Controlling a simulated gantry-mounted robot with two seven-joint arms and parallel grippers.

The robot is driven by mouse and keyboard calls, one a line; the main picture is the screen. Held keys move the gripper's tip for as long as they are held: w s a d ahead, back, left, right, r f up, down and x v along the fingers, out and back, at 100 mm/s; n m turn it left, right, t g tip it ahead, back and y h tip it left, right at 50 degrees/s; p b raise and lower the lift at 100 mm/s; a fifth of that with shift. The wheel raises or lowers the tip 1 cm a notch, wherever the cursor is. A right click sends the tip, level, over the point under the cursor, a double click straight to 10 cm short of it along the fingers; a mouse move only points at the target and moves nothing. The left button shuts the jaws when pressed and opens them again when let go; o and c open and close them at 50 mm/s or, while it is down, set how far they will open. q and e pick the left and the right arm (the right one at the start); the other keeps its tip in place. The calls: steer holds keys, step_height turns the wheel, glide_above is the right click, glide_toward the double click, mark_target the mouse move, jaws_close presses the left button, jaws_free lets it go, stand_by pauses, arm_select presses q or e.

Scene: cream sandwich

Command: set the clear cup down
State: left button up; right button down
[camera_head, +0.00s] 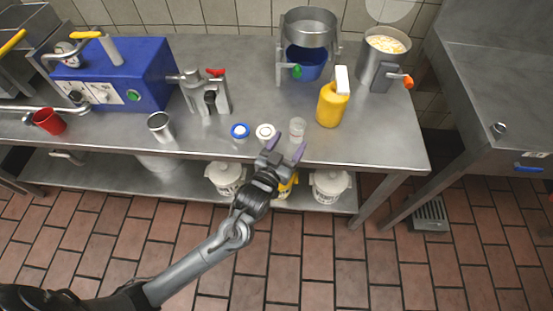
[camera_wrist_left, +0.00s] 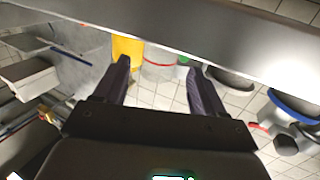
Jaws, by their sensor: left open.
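The clear cup (camera_head: 297,129) stands upright on the steel table (camera_head: 375,140) near its front edge. My left gripper (camera_head: 286,148) is open, with its two purple fingers spread at the table's front edge, just in front of the cup. In the left wrist view, a see-through shape with a red line, apparently the cup (camera_wrist_left: 160,66), shows in the gap between the open fingers (camera_wrist_left: 163,72). I cannot tell whether a finger touches it. My right gripper is not in view.
The yellow bottle (camera_head: 332,105) stands right of the cup. A white-topped round item (camera_head: 265,132) and a blue-rimmed one (camera_head: 240,131) sit left of it. A steel cup (camera_head: 161,127) stands farther left. The tabletop right of the bottle is clear.

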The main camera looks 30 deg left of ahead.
arm_select(q)
steer(key=s+a+f+g, duration=0.1)
steer(key=s+f+g, duration=0.2)
steer(key=s, duration=0.6)
steer(key=s+a+f+m+g+p, duration=0.1)
steer(key=s+f+g, duration=0.2)
steer(key=s+g, duration=0.3)
steer(key=s+a+f+m+g, duration=0.1)
steer(key=s+f+g, duration=0.2)
steer(key=s, duration=1)
steer(key=shift+s+a+f+g+h+p, duration=0.2)
steer(key=shift+f+g+h+p, duration=0.15)
steer(key=shift+g, duration=0.75)
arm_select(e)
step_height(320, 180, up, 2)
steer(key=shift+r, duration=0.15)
arm_select(q)
steer(key=shift+r, duration=0.2)
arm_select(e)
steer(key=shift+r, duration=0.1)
arm_select(q)
step_height(320, 180, up, 51)
steer(key=p, duration=5.1)
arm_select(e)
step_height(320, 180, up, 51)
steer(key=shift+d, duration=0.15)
arm_select(q)
steer(key=shift+f, duration=0.2)
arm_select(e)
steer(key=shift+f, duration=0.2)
